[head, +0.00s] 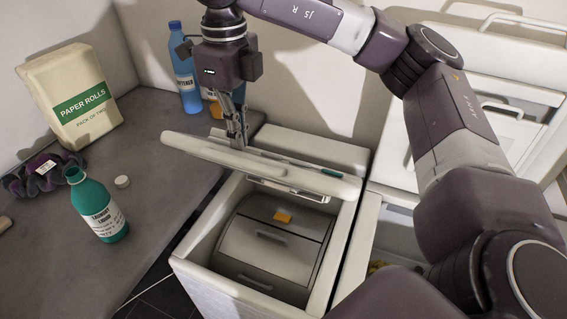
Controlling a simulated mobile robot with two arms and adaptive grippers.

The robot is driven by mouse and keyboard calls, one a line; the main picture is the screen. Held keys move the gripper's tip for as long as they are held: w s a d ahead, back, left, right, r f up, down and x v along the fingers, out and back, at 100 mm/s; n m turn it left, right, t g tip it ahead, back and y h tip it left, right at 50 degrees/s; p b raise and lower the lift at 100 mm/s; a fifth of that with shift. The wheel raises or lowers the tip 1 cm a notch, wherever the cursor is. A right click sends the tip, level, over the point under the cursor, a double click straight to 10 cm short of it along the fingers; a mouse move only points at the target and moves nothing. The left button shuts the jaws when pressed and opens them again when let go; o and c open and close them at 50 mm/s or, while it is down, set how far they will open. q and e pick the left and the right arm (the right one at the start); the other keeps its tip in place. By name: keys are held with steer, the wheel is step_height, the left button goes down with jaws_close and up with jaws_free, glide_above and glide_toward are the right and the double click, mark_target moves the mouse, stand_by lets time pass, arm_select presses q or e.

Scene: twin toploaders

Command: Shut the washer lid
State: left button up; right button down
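The white top-loading machine (190,262) in the middle has a closed metal drum (268,245) with an orange catch inside its open top. Its lid (200,151) is partly lowered, tilted over the back of the opening, and the front of the opening is uncovered. My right gripper (236,142) points down at the lid's far side, left of its middle. Its fingers are close together and appear shut, with nothing seen between them. The lid partly hides the fingertips, so I cannot tell whether they touch it. My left gripper is out of view.
A second white machine (372,222) stands at the right with its lid raised, partly behind my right arm. The grey counter at left holds paper rolls (72,98), a green bottle (98,205), a white cap (122,181), a blue bottle (184,75) and a dark scrunchie (40,175).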

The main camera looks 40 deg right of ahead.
steer(key=s+a+f+b, duration=0.3)
steer(key=a+f+b, duration=0.2)
steer(key=f+b, duration=0.2)
steer(key=shift+s+a+f, duration=0.25)
steer(key=shift+a+f, duration=0.15)
steer(key=shift+f, duration=0.25)
